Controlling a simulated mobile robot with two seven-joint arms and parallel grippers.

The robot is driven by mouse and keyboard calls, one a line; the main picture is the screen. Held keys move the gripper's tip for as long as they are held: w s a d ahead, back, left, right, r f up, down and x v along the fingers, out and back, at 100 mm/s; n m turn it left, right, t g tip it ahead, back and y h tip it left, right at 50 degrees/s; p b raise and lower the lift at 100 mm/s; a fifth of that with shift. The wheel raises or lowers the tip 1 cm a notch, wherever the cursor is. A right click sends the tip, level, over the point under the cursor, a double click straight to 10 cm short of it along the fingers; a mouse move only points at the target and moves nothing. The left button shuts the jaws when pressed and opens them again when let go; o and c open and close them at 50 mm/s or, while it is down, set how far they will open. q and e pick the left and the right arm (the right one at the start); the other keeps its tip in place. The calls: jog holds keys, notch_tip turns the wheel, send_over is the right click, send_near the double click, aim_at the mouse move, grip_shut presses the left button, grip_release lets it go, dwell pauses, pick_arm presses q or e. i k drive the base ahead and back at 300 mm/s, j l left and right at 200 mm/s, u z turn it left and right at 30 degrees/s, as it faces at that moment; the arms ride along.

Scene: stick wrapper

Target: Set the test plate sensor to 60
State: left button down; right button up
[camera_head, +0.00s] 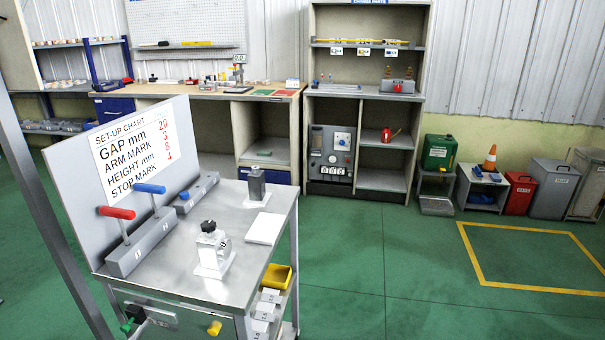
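No part is clearly labelled as the test plate sensor, so I cannot tell which it is. On the metal cart (185,268) stands a small grey device with a dark knob on a white base (213,250). A dark block on a white base (257,184) stands farther back. A flat white plate (266,229) lies between them near the right edge. A grey panel unit with a round white dial (332,155) sits in the shelf cabinet; its setting is too small to read. Neither of my grippers is in view.
A set-up chart (135,147) stands behind a red lever (117,213) and a blue lever (149,188). A workbench (275,94) is behind. Green floor (385,265) right of the cart is clear.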

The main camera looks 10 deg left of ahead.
aim_at(135, 314)
jog(key=u, duration=1.1)
